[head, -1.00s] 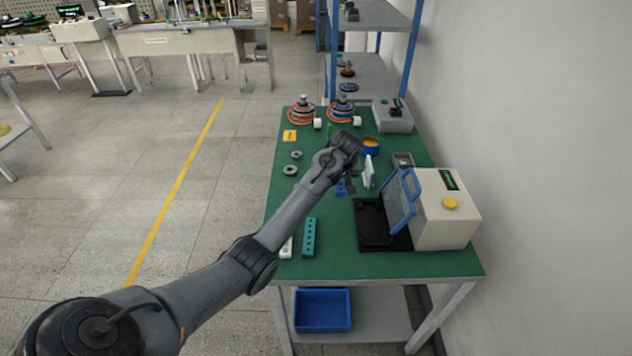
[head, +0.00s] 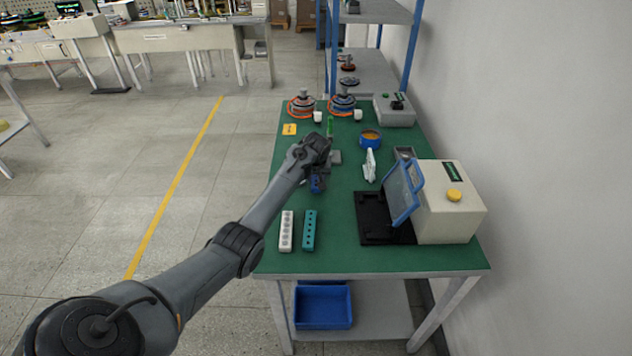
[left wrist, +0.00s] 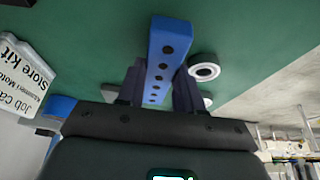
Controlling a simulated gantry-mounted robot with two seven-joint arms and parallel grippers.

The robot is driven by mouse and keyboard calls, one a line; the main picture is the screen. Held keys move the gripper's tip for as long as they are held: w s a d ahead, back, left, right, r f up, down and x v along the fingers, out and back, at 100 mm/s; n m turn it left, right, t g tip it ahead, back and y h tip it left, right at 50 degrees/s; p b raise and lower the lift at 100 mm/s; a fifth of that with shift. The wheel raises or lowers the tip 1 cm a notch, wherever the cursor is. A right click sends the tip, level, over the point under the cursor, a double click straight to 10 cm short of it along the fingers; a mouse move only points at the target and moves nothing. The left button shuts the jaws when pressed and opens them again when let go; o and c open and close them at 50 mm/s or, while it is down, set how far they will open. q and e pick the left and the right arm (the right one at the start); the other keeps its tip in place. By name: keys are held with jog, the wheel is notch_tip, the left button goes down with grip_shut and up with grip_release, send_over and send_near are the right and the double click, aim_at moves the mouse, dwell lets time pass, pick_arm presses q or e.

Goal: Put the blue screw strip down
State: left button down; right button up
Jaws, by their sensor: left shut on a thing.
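My left gripper (head: 322,180) is over the left-middle part of the green table, shut on the blue screw strip (head: 316,184). In the left wrist view the blue strip (left wrist: 168,40), with a row of dark holes, passes between the two fingers (left wrist: 158,88) and sticks out beyond them. In the head view most of the strip is hidden by the hand. I cannot tell whether it touches the table. A white strip (head: 286,232) and a teal strip (head: 309,231) lie side by side near the front left. My right gripper is not in view.
A black-based fixture with a blue-framed clear cover (head: 402,192) and a beige machine (head: 449,205) fill the front right. A grey ring (left wrist: 204,72) lies beside the strip.

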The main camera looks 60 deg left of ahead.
pick_arm(q)
jog(key=shift+f, duration=0.8)
jog(key=shift+f, duration=0.1)
jog(key=c, duration=1)
grip_release()
jog(key=shift+f, duration=0.1)
jog(key=shift+r, duration=0.2)
jog(key=shift+s+d+r, duration=0.1)
jog(key=shift+r, duration=0.25)
jog(key=shift+o, duration=0.2)
jog(key=p+v, duration=0.3)
jog(key=v, duration=0.8)
